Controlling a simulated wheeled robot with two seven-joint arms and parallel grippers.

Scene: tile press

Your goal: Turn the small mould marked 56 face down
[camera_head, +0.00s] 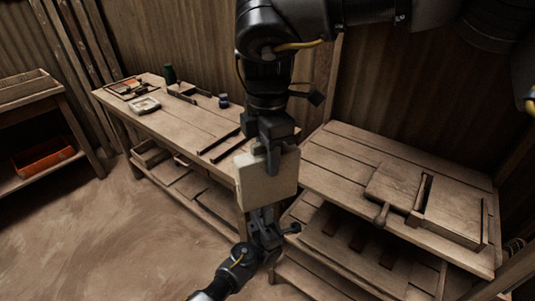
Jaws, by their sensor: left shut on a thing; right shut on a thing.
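A pale, square block, which looks like the small mould (266,184), is held in the air in the middle of the head view, standing on edge. No number can be read on it. My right gripper (272,160) comes down from above and is shut on its upper edge. My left gripper (264,212) reaches up from below and is shut on its lower edge. Both grippers hold it at once. The fingers cover parts of the block's top and bottom edges, and its far side is hidden.
A right-hand table (335,155) bears a handled wooden board (394,185). An orange crate (43,156) sits on the far-left shelf.

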